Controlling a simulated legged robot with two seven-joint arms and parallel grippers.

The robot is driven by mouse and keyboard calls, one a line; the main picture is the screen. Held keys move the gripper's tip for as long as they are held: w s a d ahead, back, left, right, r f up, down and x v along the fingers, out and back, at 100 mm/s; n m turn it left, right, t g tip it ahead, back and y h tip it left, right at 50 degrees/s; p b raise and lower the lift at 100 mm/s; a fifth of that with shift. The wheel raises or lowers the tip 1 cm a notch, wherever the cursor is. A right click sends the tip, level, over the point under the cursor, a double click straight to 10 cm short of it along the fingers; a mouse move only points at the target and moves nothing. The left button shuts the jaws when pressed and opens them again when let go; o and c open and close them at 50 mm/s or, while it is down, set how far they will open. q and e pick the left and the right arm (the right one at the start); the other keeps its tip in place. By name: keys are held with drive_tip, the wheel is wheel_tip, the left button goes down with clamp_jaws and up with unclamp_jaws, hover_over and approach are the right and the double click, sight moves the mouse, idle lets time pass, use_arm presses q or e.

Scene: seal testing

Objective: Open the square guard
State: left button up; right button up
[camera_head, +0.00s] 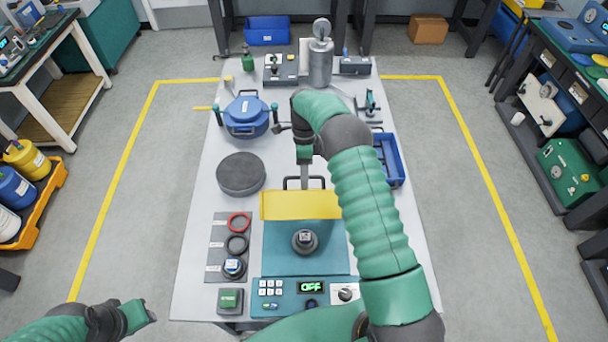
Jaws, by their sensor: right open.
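The square guard (300,205) shows as a yellow panel along the far edge of a teal test unit (275,262) in the middle of the table. A dark handle (291,184) stands at its far edge. My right gripper (304,180) points down at this handle and is open. Whether its fingers touch the handle or are around it I cannot tell. A dark round part (305,241) sits on the teal unit in front of the yellow panel. My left gripper (148,314) is low at the left, off the table and away from the guard; its jaws are unclear.
A control panel reading OFF (311,287) is at the table's front. Left are a ring tray (217,245), a dark disc (241,174) and a blue lidded vessel (246,115). A blue bin (392,158) is right of my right arm. A metal cylinder (320,62) stands behind.

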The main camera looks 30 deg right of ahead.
wheel_tip(320, 180, up, 7)
drive_tip(key=p, duration=0.4)
drive_tip(key=shift+r+p, duration=0.2)
drive_tip(key=shift+p, duration=0.2)
drive_tip(key=shift+s+a+f, duration=0.1)
drive_tip(key=shift+f, duration=0.1)
idle(0.3)
